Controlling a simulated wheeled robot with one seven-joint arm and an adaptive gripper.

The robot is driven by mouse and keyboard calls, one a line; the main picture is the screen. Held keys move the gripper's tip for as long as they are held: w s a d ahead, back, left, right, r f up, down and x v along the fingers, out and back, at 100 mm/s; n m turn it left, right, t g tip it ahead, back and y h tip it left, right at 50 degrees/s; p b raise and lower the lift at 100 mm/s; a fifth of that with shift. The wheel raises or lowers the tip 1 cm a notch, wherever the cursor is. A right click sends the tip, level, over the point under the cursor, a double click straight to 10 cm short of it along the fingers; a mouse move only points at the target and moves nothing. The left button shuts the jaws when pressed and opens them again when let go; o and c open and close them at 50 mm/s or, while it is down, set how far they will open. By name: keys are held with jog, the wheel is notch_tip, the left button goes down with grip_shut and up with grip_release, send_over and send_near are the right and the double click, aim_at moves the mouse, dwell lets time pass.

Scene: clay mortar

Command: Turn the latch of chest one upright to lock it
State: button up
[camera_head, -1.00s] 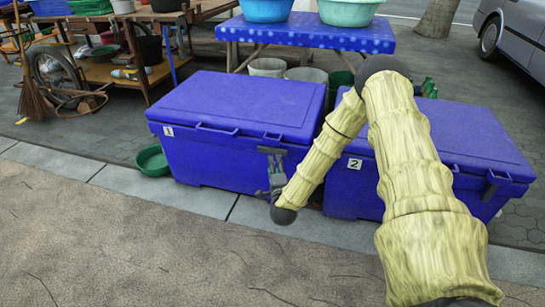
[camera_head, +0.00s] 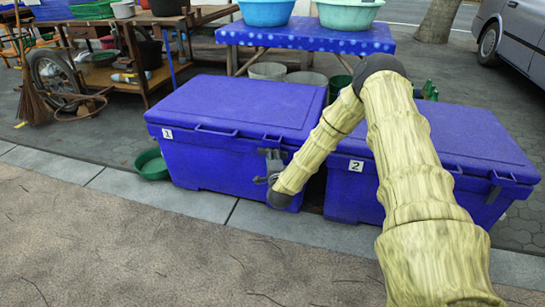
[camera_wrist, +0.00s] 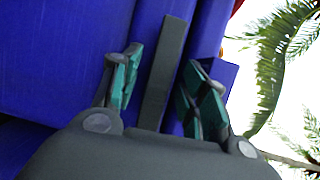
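Chest one (camera_head: 215,160), a blue lidded box with a "1" label, stands at the left. Its latch (camera_wrist: 165,72) is a dark grey bar, seen close in the wrist view. There the bar runs roughly parallel to the lid seam, so it seems to lie sideways rather than upright. My gripper (camera_head: 272,163) is at the right part of the chest's front. In the wrist view my gripper (camera_wrist: 163,65) is open, with one green-padded finger on each side of the bar. Narrow gaps show; I cannot tell whether either pad touches. The latch's lower end is hidden behind my gripper.
Chest two (camera_head: 350,200), also blue, stands close at the right, partly behind my arm. A green basin (camera_head: 151,164) is on the ground left of chest one. A blue table (camera_head: 310,37) with basins stands behind. The pavement in front (camera_head: 130,250) is clear.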

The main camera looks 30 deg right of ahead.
grip_shut()
jog(key=shift+r+p, duration=0.15)
jog(key=shift+p, duration=0.4)
jog(key=n+g+p, duration=0.2)
jog(key=n+p, duration=0.2)
jog(key=p, duration=0.1)
jog(key=n+g+h+p, duration=0.1)
jog(key=n+g+p, duration=0.1)
jog(key=n+p, duration=0.3)
jog(key=n+g+h+p, duration=0.1)
jog(key=n+g+p, duration=0.2)
jog(key=p, duration=0.3)
jog(key=shift+w+a+n+p, duration=0.2)
jog(key=shift+n+p, duration=0.1)
jog(key=shift+n, duration=0.4)
